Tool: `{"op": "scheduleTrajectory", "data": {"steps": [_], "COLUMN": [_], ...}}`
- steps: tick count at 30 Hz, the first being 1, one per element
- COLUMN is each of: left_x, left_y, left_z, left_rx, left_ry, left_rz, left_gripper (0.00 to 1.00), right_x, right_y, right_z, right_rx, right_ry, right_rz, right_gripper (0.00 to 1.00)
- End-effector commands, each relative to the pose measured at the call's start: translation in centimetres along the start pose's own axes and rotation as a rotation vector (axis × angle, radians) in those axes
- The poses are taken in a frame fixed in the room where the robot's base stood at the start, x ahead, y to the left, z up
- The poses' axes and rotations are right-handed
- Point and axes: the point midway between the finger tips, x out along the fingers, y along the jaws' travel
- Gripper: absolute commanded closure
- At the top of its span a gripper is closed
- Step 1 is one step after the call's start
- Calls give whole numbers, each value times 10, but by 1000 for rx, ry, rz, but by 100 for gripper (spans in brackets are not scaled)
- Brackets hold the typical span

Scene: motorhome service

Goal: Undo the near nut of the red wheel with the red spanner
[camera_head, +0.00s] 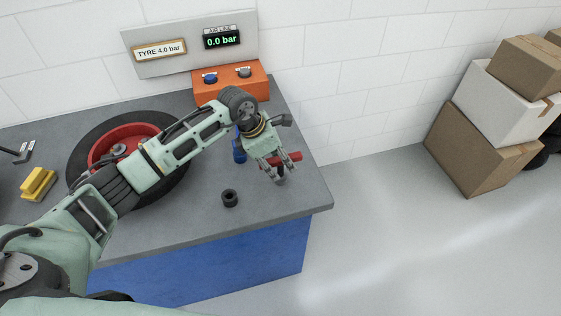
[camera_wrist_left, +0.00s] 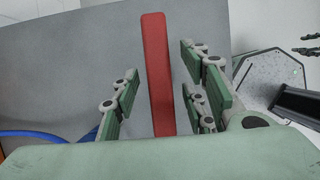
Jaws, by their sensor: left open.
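The red wheel (camera_head: 101,146) lies flat in its black tyre on the grey bench, partly hidden behind my left arm. A small grey part shows at its hub; I cannot tell the near nut apart. The red spanner (camera_head: 292,158) is at the right of the bench, partly hidden by my left gripper (camera_head: 279,172). In the left wrist view the red bar of the spanner (camera_wrist_left: 157,75) lies between the spread fingers of the left gripper (camera_wrist_left: 161,88), with gaps on both sides. The left gripper is open.
A black ring-shaped part (camera_head: 230,198) stands near the bench front. A blue item (camera_head: 239,152) is behind the gripper. An orange box with knobs (camera_head: 232,84) stands at the back. A yellow block (camera_head: 38,184) lies at left. Boxes (camera_head: 482,150) stand on the floor at right.

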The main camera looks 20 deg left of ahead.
Motion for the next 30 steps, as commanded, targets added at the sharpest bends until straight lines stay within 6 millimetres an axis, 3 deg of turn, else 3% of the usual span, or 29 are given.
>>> {"op": "scheduleTrajectory", "data": {"steps": [4, 11, 25, 30], "left_x": [13, 16, 15, 15], "left_y": [0, 0, 0, 0], "left_z": [1, 0, 1, 1], "left_rx": [1, 1, 1, 1], "left_ry": [-1, -1, -2, -2], "left_rz": [0, 1, 0, 1], "left_gripper": [59, 59, 100, 100], "right_x": [-4, -4, -4, -4], "right_y": [0, 0, 0, 0], "right_z": [0, 0, 0, 0], "right_rx": [0, 0, 1, 1], "right_ry": [0, -1, -1, -1], "right_rz": [0, 0, 0, 0], "right_gripper": [60, 60, 60, 60]}}
